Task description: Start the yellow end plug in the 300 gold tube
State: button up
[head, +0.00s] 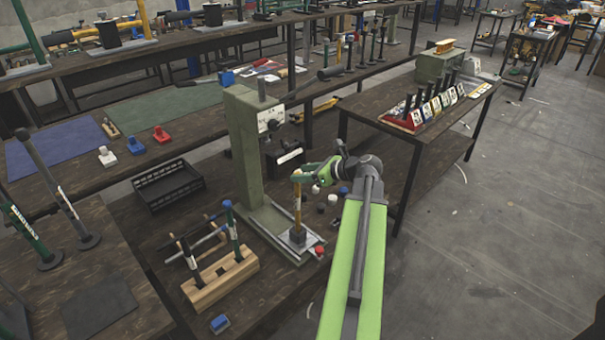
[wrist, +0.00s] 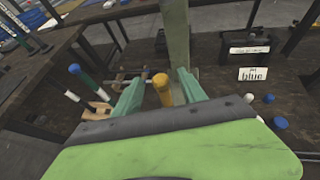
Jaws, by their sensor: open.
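The gold tube (head: 298,208) stands upright in a dark block on the base of the green press (head: 245,145), with a label on its side. In the wrist view a yellow rounded top (wrist: 160,79), apparently the yellow end plug, shows at the tube's upper end. How far it sits in the tube cannot be told. My gripper (head: 300,176) is at the tube's upper end. In the wrist view its two green fingers (wrist: 160,92) are open, one on each side of the yellow top, with gaps visible. The tube's lower part is hidden in the wrist view.
A wooden rack (head: 222,280) with a blue-topped tube stands left of the press base. Loose caps, including a red one (head: 319,250) and a black one (head: 321,208), lie right of it. A black crate (head: 168,185) stands at left.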

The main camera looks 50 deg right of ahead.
jog(key=p+v, duration=0.7)
jog(key=v, duration=1)
